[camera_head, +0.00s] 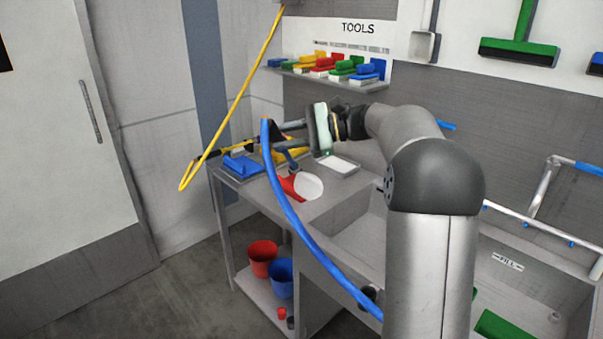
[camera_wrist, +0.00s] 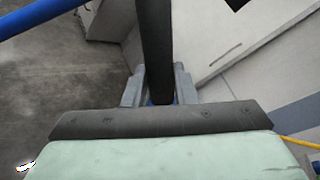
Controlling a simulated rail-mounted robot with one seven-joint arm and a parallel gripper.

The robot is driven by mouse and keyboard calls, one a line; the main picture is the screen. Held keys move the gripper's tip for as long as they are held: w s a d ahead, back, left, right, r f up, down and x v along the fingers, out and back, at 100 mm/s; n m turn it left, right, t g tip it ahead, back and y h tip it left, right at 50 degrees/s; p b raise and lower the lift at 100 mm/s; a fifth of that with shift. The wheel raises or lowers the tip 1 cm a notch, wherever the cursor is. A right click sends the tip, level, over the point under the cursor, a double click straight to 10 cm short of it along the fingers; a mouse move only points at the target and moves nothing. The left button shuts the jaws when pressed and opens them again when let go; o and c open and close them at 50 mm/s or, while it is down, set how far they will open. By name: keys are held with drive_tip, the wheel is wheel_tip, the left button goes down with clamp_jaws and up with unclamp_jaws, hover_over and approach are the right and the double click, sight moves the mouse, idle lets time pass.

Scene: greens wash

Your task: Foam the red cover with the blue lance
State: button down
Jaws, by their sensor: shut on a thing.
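My gripper (camera_head: 283,134) is shut on the blue lance, whose dark tube (camera_wrist: 156,45) runs between the two grey fingers in the wrist view. A blue hose (camera_head: 300,225) hangs from the lance end and curves down right in front of the counter. A red piece (camera_head: 291,187), which looks like the red cover, lies on the counter below and right of the gripper. A rounded white patch (camera_head: 309,187) covers its right part; I cannot tell whether this is foam. The gripper is above and apart from it. The lance nozzle's aim is not clear.
A blue piece (camera_head: 243,166) and a yellow piece (camera_head: 291,157) lie behind and left on the counter. A yellow hose (camera_head: 233,95) hangs at the left. A pale tray (camera_head: 337,167) and sink (camera_head: 345,222) are right. Red (camera_head: 262,258) and blue (camera_head: 280,277) buckets stand below.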

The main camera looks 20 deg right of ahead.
drive_tip(key=w+a+p, duration=0.5)
drive_tip(key=w+p, duration=0.2)
drive_tip(key=w, duration=0.2)
drive_tip(key=shift+w+p, duration=0.35)
drive_tip(key=shift+p, duration=0.05)
idle(1.0)
idle(0.6)
drive_tip(key=c, duration=1.8)
unclamp_jaws()
